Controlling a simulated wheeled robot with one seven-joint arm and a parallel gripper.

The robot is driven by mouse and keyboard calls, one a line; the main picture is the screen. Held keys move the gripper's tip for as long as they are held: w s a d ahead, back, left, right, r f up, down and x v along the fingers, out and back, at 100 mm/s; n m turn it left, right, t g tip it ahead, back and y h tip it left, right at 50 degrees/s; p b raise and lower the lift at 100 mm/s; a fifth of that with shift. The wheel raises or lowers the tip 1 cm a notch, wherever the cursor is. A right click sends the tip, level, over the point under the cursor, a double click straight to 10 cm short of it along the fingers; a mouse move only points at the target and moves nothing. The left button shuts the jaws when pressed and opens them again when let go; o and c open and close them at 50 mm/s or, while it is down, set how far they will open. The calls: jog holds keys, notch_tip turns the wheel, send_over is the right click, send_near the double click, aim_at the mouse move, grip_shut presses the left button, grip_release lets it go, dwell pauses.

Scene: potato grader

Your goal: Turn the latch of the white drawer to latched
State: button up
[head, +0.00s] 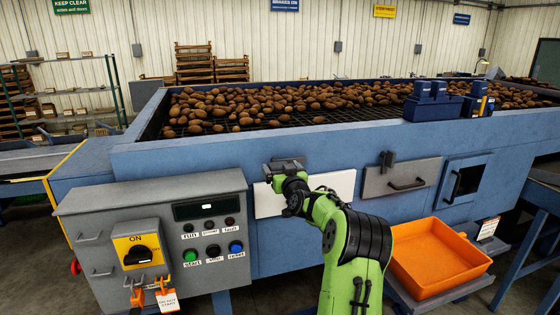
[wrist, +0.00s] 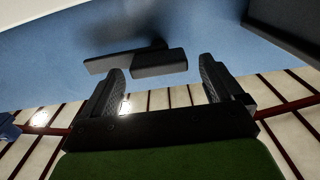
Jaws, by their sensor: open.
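The white drawer (head: 335,185) is a plain white front in the blue machine, partly hidden by my gripper and arm. Its latch (wrist: 157,63) is a dark bar with a thicker block, standing off the blue frame. In the wrist view the bar lies nearly level across the picture, beyond my fingertips. My gripper (wrist: 165,78) is open, its two dark fingers apart, with the latch ahead of the gap and nothing held. In the head view my gripper (head: 285,172) is at the drawer's upper left, hiding most of the latch area. Contact cannot be told.
To the right are a grey drawer (head: 378,185) with its own latch (head: 387,158), a dark opening (head: 468,182) and an orange tray (head: 436,285). A grey control box (head: 150,205) stands close on the left. The potato bed's blue rim (head: 240,145) runs above.

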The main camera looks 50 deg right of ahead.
jog(key=shift+x, duration=0.8)
jog(key=shift+s, duration=0.1)
jog(key=shift+c, duration=0.2)
jog(key=c, duration=1.4)
